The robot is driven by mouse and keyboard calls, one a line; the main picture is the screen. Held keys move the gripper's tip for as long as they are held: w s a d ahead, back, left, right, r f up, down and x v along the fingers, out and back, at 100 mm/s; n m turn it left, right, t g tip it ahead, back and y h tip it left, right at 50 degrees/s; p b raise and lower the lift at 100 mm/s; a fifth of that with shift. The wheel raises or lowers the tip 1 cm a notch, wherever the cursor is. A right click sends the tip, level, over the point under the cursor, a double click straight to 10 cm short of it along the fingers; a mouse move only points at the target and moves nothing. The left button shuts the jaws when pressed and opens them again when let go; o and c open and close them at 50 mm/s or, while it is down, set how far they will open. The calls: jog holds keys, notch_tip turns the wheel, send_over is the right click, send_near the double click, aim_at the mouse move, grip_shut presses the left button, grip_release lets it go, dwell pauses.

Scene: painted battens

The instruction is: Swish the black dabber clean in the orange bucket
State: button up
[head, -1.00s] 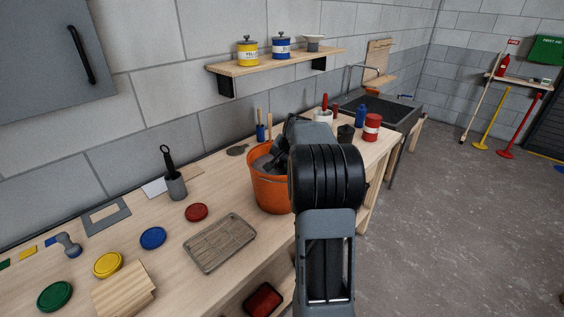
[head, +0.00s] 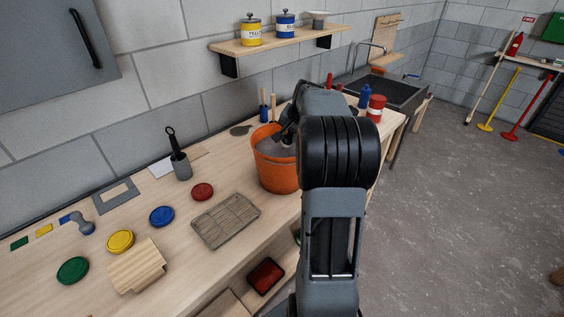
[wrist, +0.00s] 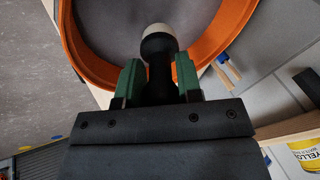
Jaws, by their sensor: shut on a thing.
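The orange bucket (head: 276,176) stands on the bench with grey liquid in it. My gripper (wrist: 158,82) is shut on the black dabber (wrist: 158,50), whose rounded pale end points away from the jaws. In the wrist view, the dabber's end lies over the bucket's inside, with the orange rim (wrist: 220,35) curving around it. In the head view my gripper (head: 288,134) is at the bucket's far right side, partly hidden by my arm. I cannot tell whether the dabber touches the liquid.
Blue (head: 365,97) and red (head: 376,108) containers stand beyond my arm. A shelf (head: 275,42) hangs above.

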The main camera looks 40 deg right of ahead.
jog(key=shift+d+p+v, duration=0.2)
jog(key=shift+p+v, duration=0.85)
jog(key=shift+v, duration=1.15)
jog(key=shift+w+r, duration=0.1)
jog(key=shift+r, duration=0.1)
jog(key=shift+r+p, duration=1.95)
jog(key=shift+r, duration=0.4)
